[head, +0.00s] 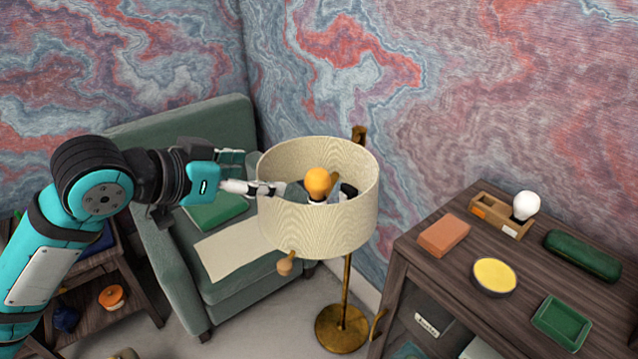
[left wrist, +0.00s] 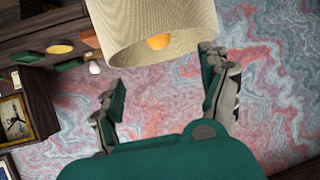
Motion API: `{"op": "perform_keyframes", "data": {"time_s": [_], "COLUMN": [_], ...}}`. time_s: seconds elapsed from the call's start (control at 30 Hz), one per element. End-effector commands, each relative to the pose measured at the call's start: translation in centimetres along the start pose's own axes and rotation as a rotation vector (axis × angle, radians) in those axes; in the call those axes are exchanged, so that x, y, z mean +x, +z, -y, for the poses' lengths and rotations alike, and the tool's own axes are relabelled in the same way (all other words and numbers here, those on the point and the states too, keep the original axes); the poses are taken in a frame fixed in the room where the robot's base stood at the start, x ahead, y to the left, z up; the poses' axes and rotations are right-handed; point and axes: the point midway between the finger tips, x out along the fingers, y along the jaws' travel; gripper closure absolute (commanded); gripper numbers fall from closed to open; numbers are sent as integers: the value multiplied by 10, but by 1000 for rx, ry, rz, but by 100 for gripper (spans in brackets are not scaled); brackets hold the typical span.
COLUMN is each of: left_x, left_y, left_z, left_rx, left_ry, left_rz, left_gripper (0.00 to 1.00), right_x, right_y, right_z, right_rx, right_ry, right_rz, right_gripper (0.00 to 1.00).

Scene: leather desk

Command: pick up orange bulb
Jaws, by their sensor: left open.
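The orange bulb (head: 317,181) stands inside the open top of the cream lampshade (head: 322,228), its round top upward and its base partly hidden. It also shows in the left wrist view (left wrist: 158,41), inside the shade's mouth and beyond my fingers. My left gripper (head: 272,189) comes in from the left at the shade's upper rim. It is open, with its visible fingertip left of the bulb and no sign of contact. In the left wrist view the two fingers of my left gripper (left wrist: 162,72) are spread wide with nothing between them. My right gripper is out of view.
The shade's rim surrounds the bulb; a brass lamp stand (head: 342,326) is below. A green armchair (head: 222,278) stands behind and left. The dark wooden cabinet (head: 437,277) at right holds a white bulb (head: 526,204), a yellow round tin (head: 494,276) and a green case (head: 583,256).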

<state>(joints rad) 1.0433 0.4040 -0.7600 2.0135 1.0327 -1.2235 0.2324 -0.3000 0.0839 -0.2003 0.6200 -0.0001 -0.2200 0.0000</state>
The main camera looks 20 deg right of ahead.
Motion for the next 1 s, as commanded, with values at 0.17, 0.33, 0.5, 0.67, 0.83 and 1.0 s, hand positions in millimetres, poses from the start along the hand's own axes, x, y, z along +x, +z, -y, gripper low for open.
{"op": "perform_keyframes", "data": {"time_s": [0.17, 0.33, 0.5, 0.67, 0.83, 1.0], "left_x": [20, 58, 92, 110, 121, 148], "left_y": [-3, -4, -4, -2, -2, -3], "left_z": [-2, -3, -3, -2, -2, -3], "left_rx": [2, 2, 3, 3, 3, 2], "left_ry": [6, 6, 4, 3, 3, 4], "left_rz": [5, 4, 3, 2, 2, 3], "left_gripper": [22, 22, 22, 22, 22, 22], "right_x": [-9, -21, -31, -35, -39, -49], "right_y": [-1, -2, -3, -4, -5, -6], "right_z": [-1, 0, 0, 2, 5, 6], "right_rx": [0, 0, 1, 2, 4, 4], "right_ry": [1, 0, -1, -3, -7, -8], "right_rz": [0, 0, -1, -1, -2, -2], "right_gripper": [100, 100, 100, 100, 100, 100]}}
